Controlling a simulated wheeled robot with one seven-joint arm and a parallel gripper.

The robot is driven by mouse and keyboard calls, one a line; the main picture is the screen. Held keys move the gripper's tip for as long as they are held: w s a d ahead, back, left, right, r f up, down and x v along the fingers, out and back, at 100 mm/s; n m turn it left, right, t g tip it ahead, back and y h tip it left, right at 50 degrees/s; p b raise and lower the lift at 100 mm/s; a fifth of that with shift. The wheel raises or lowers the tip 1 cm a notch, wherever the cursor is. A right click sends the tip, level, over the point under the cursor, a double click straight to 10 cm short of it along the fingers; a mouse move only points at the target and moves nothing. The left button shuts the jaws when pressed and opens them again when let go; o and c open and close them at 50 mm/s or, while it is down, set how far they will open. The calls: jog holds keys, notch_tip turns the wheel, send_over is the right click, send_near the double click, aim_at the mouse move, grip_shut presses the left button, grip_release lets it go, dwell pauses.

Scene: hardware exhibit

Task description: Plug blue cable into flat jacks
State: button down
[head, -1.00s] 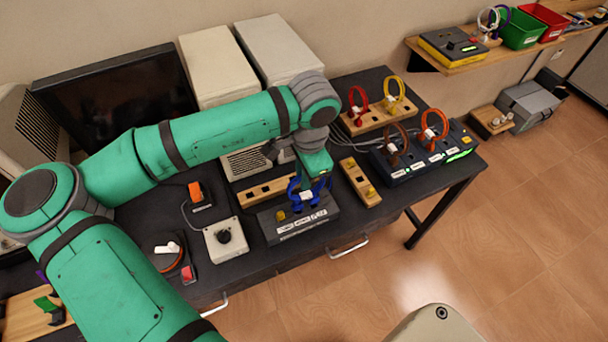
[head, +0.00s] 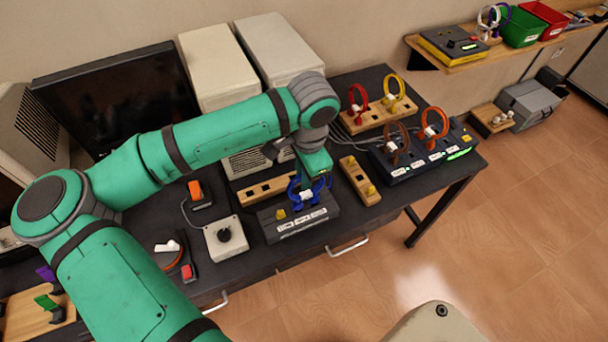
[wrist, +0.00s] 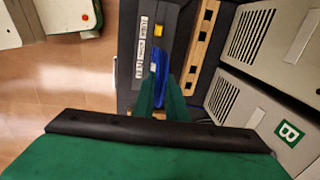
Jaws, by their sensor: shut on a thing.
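The blue cable (head: 297,190) is a loop with a white tag, held in my gripper (head: 306,184) above a dark grey box. In the wrist view my green fingers (wrist: 167,95) are closed around the blue cable (wrist: 159,66). The dark box (head: 283,228) has white labels on its front and a yellow plug near its left end; it also shows in the wrist view (wrist: 152,15). My gripper and the cable cover part of its top, so I cannot tell whether the cable ends are in jacks. A wooden jack strip (head: 258,191) lies behind the box.
Another wooden strip (head: 358,178) stands right of the box. A wooden block (head: 374,122) holds red and yellow loops. A dark unit (head: 420,160) carries brown and orange loops. A white knob box (head: 226,238) stands left. Computer cases are behind.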

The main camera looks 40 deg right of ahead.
jog(key=shift+f, duration=0.65)
dwell(1.4)
jog(key=c, duration=1)
grip_release()
jog(key=shift+c, duration=0.2)
notch_tip(320, 180, up, 8)
jog(key=shift+s+f, duration=0.25)
jog(key=shift+s, duration=0.15)
dwell(0.3)
dwell(0.5)
